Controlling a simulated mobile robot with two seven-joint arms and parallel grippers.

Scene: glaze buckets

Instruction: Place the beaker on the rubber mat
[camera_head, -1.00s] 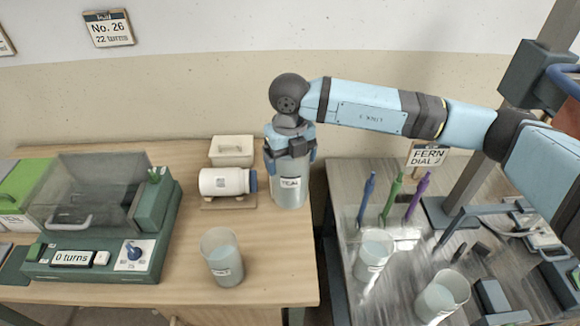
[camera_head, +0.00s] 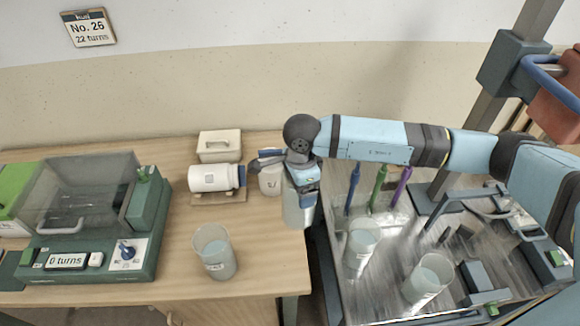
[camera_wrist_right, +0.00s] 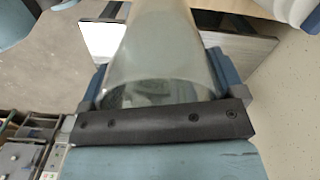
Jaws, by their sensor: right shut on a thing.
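My right gripper (camera_head: 301,178) is shut on a translucent grey beaker (camera_head: 298,211) and holds it upright near the right edge of the wooden table. In the right wrist view the beaker (camera_wrist_right: 160,55) fills the space between the fingers of the gripper (camera_wrist_right: 160,85). Another beaker (camera_head: 214,252), with a label, stands at the front of the wooden table. Two more beakers (camera_head: 361,245) (camera_head: 427,279) stand on the metal bench. I cannot pick out the rubber mat. My left gripper is not in view.
On the wooden table (camera_head: 262,250) are a green machine (camera_head: 95,258) with a clear cover, a white jar (camera_head: 210,178) lying on a board, a lidded box (camera_head: 219,146) and a small white pot (camera_head: 270,180). Coloured upright tools (camera_head: 377,186) stand on the metal bench (camera_head: 390,290).

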